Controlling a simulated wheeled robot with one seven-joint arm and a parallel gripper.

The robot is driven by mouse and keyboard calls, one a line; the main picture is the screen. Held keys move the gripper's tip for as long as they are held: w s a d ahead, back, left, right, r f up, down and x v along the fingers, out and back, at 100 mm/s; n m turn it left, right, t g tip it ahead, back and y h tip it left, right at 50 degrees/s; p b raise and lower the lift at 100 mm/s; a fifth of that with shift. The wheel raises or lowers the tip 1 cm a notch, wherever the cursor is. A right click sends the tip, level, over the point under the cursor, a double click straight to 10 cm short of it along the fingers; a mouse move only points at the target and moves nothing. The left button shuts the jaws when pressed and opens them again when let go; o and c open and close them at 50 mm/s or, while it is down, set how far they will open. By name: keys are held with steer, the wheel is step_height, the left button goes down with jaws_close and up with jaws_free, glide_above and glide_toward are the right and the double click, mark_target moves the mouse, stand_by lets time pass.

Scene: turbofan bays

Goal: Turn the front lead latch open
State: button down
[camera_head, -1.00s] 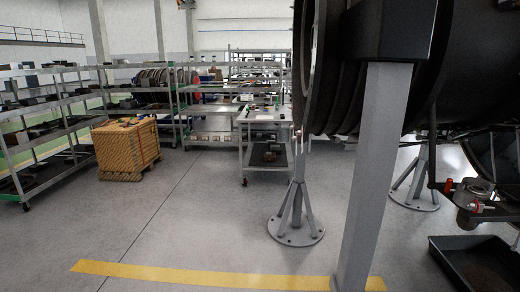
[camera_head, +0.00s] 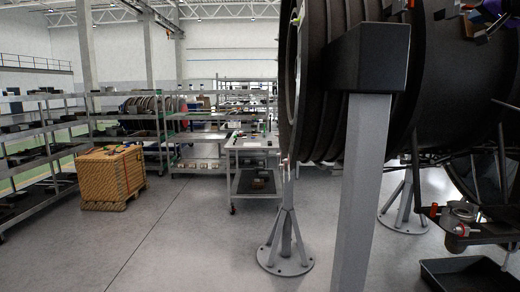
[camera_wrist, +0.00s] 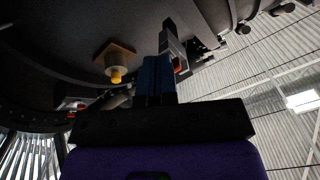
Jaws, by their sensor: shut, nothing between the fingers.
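In the wrist view my gripper (camera_wrist: 156,66) is shut and empty, its blue fingers together and pointing up at the dark engine casing (camera_wrist: 60,40). Just beyond and right of the fingertips is a dark upright bracket-like part (camera_wrist: 172,38) with a small red piece (camera_wrist: 180,66). It may be a latch, but I cannot tell whether it is the front lead latch or how it is turned. The fingers partly cover it, and contact is unclear. In the head view the engine (camera_head: 440,85) fills the upper right, and small parts at the top edge are cut off.
A yellow-tipped fitting (camera_wrist: 116,75) hangs from the casing left of the fingers. A grey stand (camera_head: 285,240) and a black tray (camera_head: 465,274) stand below the engine. A cart (camera_head: 252,150), a wooden crate (camera_head: 112,178) and shelving are farther back. The left-centre floor is clear.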

steer(key=s, duration=0.3)
steer(key=shift+s+a, duration=0.1)
steer(key=shift+s, duration=0.15)
steer(key=s+a+f+n+g+y, duration=0.2)
steer(key=s+a+f+g, duration=0.3)
steer(key=a+f, duration=0.55)
steer(key=s+a+f+n+g+y, duration=0.2)
steer(key=s+a+f+g+y, duration=0.1)
steer(key=s+a+f, duration=0.65)
steer(key=s+a+f+n+g+h, duration=0.1)
steer(key=s+a+f+g+h, duration=0.1)
steer(key=s+a+f, duration=0.2)
steer(key=s+a+f+n+g+h, duration=0.1)
steer(key=s+a+f, duration=0.3)
steer(key=s+f, duration=0.6)
step_height(320, 180, down, 4)
steer(key=shift+s+f+n+g+h, duration=0.15)
steer(key=shift+f+n+g+h, duration=0.25)
steer(key=shift+g, duration=0.5)
